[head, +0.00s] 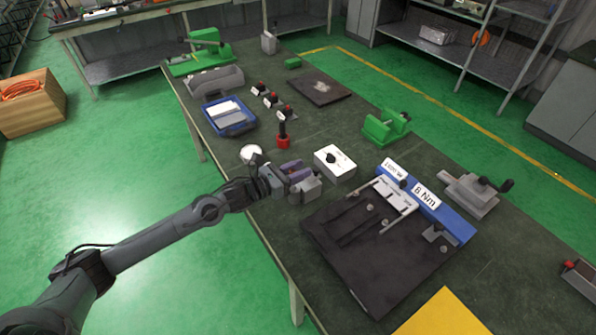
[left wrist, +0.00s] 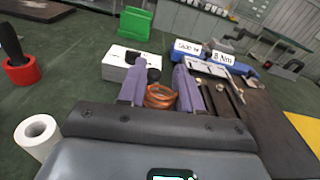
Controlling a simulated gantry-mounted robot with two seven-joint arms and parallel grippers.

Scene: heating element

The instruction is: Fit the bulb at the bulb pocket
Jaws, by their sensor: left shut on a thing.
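My left gripper (head: 297,176) reaches in from the left over the bench, with its purple fingers beside the white box. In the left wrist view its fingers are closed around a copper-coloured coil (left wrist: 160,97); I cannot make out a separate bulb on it. The white box (head: 334,161) with a black knob stands just beyond the fingers and also shows in the left wrist view (left wrist: 118,66). A dark plate (head: 345,262) carries a pale metal frame (head: 395,196) and small fittings to the right. I cannot tell which part is the bulb pocket. My right gripper is out of view.
A red-based black-handled tool (head: 283,139), a white roll (head: 250,153) and a blue tray (head: 228,117) stand left. A green fixture (head: 386,125) stands behind. A yellow sheet (head: 445,315) lies in front.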

